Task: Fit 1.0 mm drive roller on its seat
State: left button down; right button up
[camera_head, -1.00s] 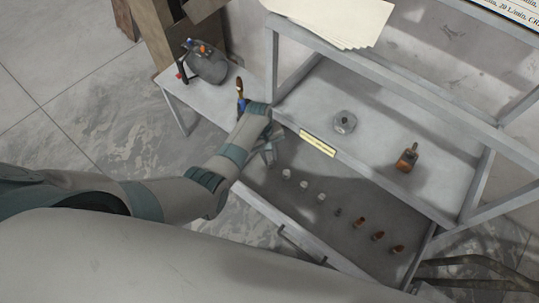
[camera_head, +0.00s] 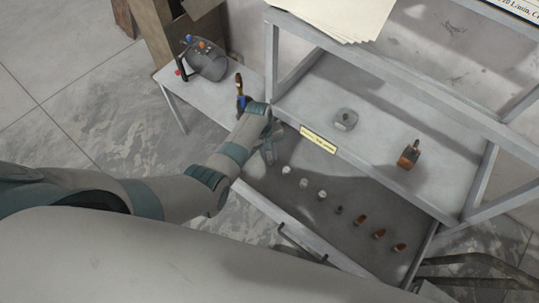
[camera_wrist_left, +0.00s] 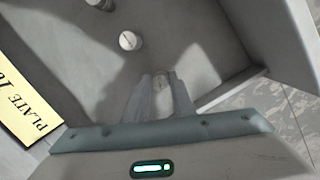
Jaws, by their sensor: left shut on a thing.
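My left gripper (camera_head: 268,154) reaches down into the open drawer (camera_head: 297,228) at its left end. In the left wrist view its fingers (camera_wrist_left: 162,95) are shut on a small pale round piece (camera_wrist_left: 162,78), mostly hidden between the tips. This looks like a roller, but no size marking can be read. A whitish roller-like piece (camera_wrist_left: 130,41) lies apart from the fingers; it also shows in the head view (camera_head: 286,170). I cannot tell which piece is the 1.0 mm drive roller, and I cannot identify its seat. My right gripper is not in view.
Several small white, dark and copper pieces (camera_head: 360,220) lie in a row along the drawer. A yellow label plate (camera_head: 318,139) is on the shelf edge. A grey round part (camera_head: 345,119) and a copper-coloured part (camera_head: 408,157) stand on the shelf. A grey device (camera_head: 206,60) sits on the left side table.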

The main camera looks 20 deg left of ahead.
pick_arm(q)
jog(key=c, duration=1.4)
grip_release()
jog(key=shift+c, duration=0.2)
jog(key=shift+r, duration=0.1)
jog(key=shift+w+a+r, duration=0.1)
jog(key=shift+a+r, duration=0.05)
jog(key=shift+r, duration=0.35)
notch_tip(320, 180, up, 16)
jog(key=a+b, duration=0.1)
jog(key=a, duration=0.1)
jog(key=shift+w+a, duration=0.35)
jog(key=shift+w, duration=0.1)
jog(key=shift+s+f, duration=0.1)
